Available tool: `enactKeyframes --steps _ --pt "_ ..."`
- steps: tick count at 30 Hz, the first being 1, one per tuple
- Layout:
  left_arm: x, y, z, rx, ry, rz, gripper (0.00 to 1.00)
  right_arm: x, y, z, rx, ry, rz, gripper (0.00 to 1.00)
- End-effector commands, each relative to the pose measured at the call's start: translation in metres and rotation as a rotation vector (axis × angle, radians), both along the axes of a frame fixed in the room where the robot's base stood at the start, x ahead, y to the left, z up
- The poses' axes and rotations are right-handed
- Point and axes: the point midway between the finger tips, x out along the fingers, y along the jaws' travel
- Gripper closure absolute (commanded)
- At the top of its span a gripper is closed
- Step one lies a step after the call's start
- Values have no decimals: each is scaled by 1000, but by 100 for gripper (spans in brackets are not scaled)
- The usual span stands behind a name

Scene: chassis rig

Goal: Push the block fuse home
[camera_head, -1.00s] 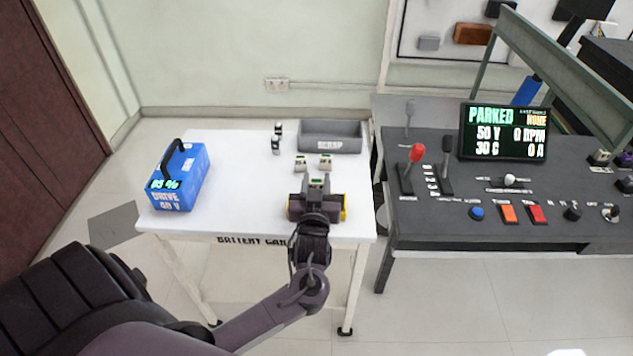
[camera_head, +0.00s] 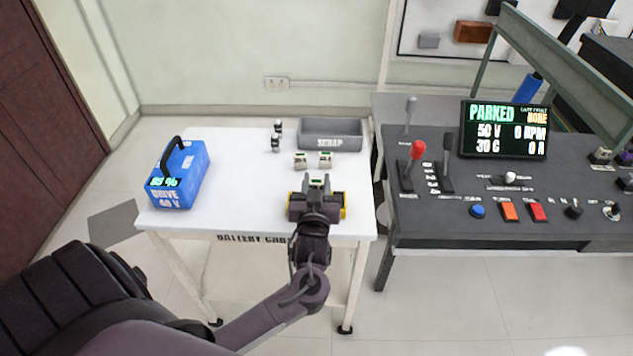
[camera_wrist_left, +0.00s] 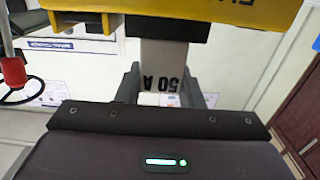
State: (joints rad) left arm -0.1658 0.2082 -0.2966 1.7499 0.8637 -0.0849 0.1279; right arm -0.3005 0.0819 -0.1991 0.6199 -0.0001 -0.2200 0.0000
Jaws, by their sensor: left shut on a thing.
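My left gripper (camera_head: 317,183) is shut on a pale block fuse marked "50 A", which shows between its fingers in the left wrist view (camera_wrist_left: 163,75). In the head view the gripper is over the near right part of the white table. A yellow holder (camera_wrist_left: 215,18) with a black part meets the fuse's upper end in the left wrist view. Its yellow ends stick out on both sides of my gripper in the head view (camera_head: 344,205). The contact between fuse and holder is largely hidden, so I cannot tell how deep the fuse sits. My right gripper is not in view.
Two similar small blocks (camera_head: 301,161) (camera_head: 325,160) stand beyond my gripper, before the grey scrap bin (camera_head: 318,141). Two small dark cylinders (camera_head: 276,143) (camera_head: 278,126) stand nearby. A blue battery (camera_head: 178,178) is at left. The dark control console (camera_head: 430,220) is at right.

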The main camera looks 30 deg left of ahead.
Motion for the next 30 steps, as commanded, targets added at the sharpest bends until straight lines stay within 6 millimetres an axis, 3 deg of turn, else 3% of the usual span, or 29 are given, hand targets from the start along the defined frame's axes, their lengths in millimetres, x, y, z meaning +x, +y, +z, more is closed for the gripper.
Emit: enactKeyframes --steps 20,21,26,30 --pt "0 0 -18 -1 1 0 88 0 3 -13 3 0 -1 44" --pt "0 0 -17 0 0 0 61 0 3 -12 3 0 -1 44" --pt "0 0 -17 -1 1 0 41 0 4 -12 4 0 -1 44" --pt "0 0 -17 0 0 0 41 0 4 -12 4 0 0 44"
